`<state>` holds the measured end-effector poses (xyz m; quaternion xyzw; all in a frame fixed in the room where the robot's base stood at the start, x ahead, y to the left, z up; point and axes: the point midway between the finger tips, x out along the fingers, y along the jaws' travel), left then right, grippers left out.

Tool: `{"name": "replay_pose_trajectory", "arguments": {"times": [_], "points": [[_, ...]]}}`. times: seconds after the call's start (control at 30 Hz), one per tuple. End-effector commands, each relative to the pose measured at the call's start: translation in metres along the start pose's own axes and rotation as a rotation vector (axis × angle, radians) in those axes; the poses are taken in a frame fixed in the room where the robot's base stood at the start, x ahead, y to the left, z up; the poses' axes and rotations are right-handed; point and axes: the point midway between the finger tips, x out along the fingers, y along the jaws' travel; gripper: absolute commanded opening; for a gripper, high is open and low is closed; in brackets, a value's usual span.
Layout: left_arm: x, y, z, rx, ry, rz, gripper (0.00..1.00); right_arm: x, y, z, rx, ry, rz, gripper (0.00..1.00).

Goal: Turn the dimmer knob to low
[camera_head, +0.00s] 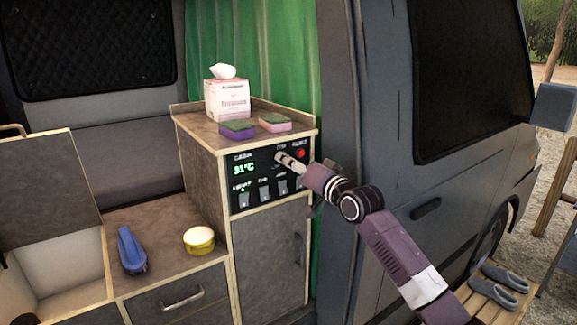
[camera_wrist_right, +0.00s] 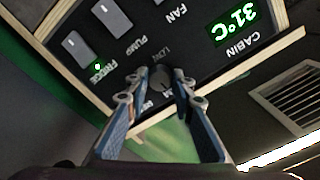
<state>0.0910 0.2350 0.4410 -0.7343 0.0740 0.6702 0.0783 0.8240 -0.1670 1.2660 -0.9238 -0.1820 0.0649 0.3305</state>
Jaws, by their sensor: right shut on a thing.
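The black control panel (camera_head: 251,207) is on the front of the wood-edged cabinet, with a green 31°C display (camera_head: 243,168). In the right wrist view the panel appears upside down. There the dark round knob (camera_wrist_right: 158,80) sits between the fingertips of my right gripper (camera_wrist_right: 160,75), which is shut on it. The LOW label (camera_wrist_right: 160,55) shows beside the knob. The knob's pointer direction cannot be made out. My left gripper is not in view.
Several switches line the panel's lower row, and a red button (camera_head: 300,153) is close to my right gripper. A tissue box (camera_head: 228,101) and two sponges (camera_head: 238,129) stand on the cabinet top. The van's side (camera_head: 390,150) is close to my right arm.

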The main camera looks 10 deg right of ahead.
Motion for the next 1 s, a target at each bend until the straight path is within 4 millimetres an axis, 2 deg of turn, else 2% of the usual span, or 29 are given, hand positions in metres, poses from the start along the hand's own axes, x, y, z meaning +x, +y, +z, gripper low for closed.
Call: {"name": "replay_pose_trajectory", "arguments": {"times": [0.47, 1.0], "points": [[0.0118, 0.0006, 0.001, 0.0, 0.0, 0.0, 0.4, -0.0002, 0.0052, 0.0032, -0.453, -0.008, 0.005, 0.0], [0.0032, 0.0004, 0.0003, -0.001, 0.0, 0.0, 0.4, -0.0003, 0.0056, 0.0004, -0.967, -0.01, 0.004, 0.0]]}}
